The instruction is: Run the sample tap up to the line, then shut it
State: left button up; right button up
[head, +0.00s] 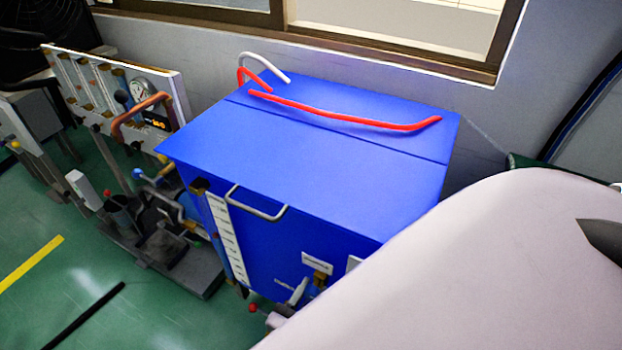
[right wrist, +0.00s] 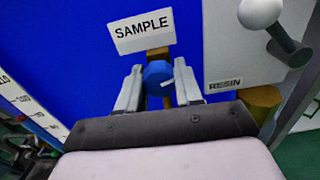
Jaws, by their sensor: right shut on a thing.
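The sample tap has a round blue knob (right wrist: 158,74) with a small pale lever or pointer, below a white SAMPLE label (right wrist: 142,29) on the front of the blue tank (head: 300,150). My right gripper (right wrist: 158,92) is shut on the knob, one grey finger on each side of it. In the head view, the white label (head: 317,257) shows low on the tank front, and my pale arm covers much of the area beside it. The spout, any vessel below it and the fill line are hidden. My left gripper is not in view.
A RESIN label (right wrist: 226,85) and a white-knobbed lever (right wrist: 275,25) lie right of the tap. A white scale (head: 228,238) runs down the tank front near a grey handle (head: 256,203). A red hose (head: 340,118) lies on top. A gauge panel (head: 115,85) stands left.

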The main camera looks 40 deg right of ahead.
jog(key=shift+m, duration=1.7)
jog(key=shift+f, duration=0.1)
jog(key=o, duration=1)
jog(key=shift+o, duration=0.2)
